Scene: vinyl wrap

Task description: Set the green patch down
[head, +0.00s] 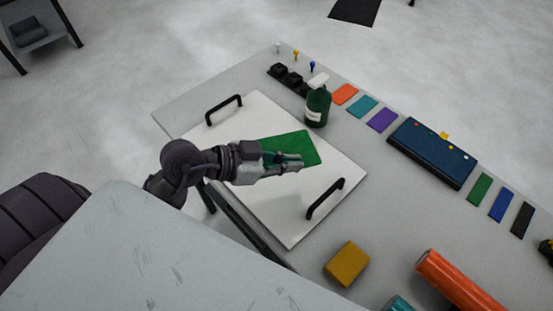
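The green patch (293,144) is a flat green rectangle over the white panel (325,165), set at an angle to the panel's edges. I cannot tell whether it rests on the panel or hangs just above it. My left gripper (293,163) reaches in from the left, its fingers over the patch's near edge. The fingers and hand hide the patch's near left part. Whether the fingers are closed on the patch is unclear. My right gripper is not in the head view.
The panel has two black handles (325,199), (224,110). A dark green bottle (317,106) stands at its far edge. Coloured swatches (382,120) and a dark blue case (432,153) line the table's far side. A yellow block (347,263) and an orange roll (460,281) lie nearer.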

